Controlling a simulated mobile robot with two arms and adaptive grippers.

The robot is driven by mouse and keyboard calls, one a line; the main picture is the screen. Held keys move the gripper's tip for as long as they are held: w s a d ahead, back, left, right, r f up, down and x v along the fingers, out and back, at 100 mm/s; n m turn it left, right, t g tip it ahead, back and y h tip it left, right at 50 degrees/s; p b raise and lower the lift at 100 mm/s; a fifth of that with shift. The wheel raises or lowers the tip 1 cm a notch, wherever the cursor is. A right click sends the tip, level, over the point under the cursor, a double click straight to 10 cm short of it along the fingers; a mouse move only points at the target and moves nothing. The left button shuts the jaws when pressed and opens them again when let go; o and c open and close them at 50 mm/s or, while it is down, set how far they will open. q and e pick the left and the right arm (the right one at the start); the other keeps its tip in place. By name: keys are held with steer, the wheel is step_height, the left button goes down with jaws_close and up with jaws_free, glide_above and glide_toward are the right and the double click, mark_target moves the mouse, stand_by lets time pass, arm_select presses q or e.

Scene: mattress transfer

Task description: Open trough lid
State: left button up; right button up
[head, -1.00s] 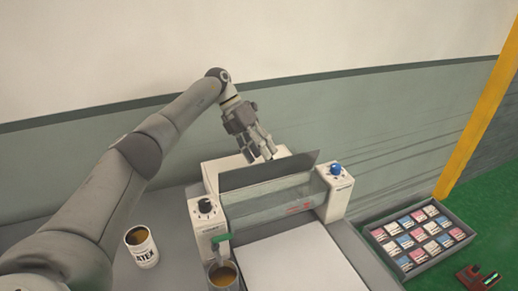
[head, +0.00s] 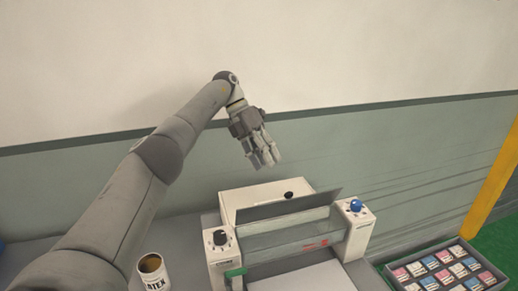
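The white coating machine (head: 220,259) stands on the grey table, with a black knob on its left post and a blue knob (head: 356,205) on its right post. Between the posts lies a clear trough part (head: 285,238) with a small red mark. A dark grey flat panel (head: 290,206), seemingly the trough lid, stands tilted up along its back edge. My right gripper is out of view.
An open tin (head: 154,274) stands on the table left of the machine. A grey tray (head: 400,283) of coloured boxes is at lower right. The wall (head: 120,180) is behind; a yellow post (head: 492,183) is at right.

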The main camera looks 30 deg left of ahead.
arm_select(q)
steer(key=v, duration=0.3)
steer(key=shift+s+r, duration=0.1)
steer(key=shift+r, duration=0.05)
steer(key=shift+s+r, duration=0.1)
stand_by(0.5)
